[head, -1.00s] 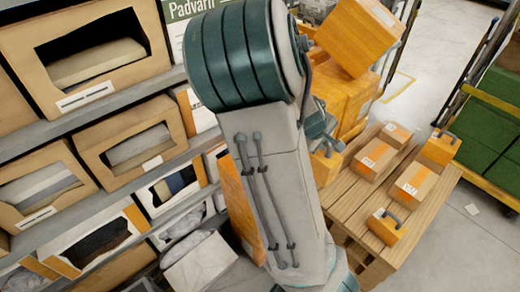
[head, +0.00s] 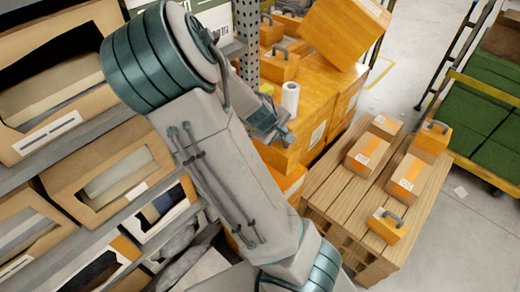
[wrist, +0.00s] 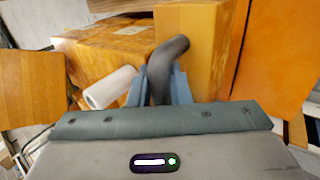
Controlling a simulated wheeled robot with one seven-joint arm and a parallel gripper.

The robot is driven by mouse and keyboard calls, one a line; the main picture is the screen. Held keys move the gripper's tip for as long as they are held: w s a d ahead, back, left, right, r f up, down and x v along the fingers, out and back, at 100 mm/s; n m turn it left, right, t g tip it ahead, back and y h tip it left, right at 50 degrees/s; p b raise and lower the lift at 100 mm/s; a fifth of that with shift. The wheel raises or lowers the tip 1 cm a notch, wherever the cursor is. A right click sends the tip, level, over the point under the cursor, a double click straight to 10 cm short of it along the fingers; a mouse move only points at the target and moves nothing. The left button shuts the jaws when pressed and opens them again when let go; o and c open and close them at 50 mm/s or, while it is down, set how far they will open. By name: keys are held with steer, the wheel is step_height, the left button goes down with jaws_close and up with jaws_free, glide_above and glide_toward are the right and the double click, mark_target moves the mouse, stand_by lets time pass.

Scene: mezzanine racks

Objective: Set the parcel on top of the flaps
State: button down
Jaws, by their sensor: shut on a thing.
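My gripper (head: 279,130) is over the orange carton stack behind the pallet. In the wrist view its fingers (wrist: 161,88) are shut on a dark curved handle (wrist: 170,55). An orange-tan box face (wrist: 205,35) lies right behind the handle; I cannot tell whether it is the held parcel's body. In the head view an orange box (head: 278,157) shows just below the fingers; whether it hangs from them is unclear. I cannot pick out any open carton flaps for certain.
A white roll (head: 290,99) stands on the cartons near my gripper. A large tilted carton (head: 345,32) and handled orange boxes (head: 280,65) are behind. A wooden pallet stack (head: 322,192) at right bears several parcels. Shelves of bins (head: 108,172) fill the left.

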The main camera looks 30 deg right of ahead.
steer(key=w+a+f+p, duration=0.1)
steer(key=w+a+f, duration=0.1)
steer(key=a+f, duration=0.3)
steer(key=shift+w+a+f, duration=0.25)
steer(key=shift+w+f, duration=0.15)
steer(key=shift+f, duration=0.9)
steer(key=shift+f, duration=0.15)
steer(key=c, duration=1.3)
jaws_free()
steer(key=shift+c, duration=0.2)
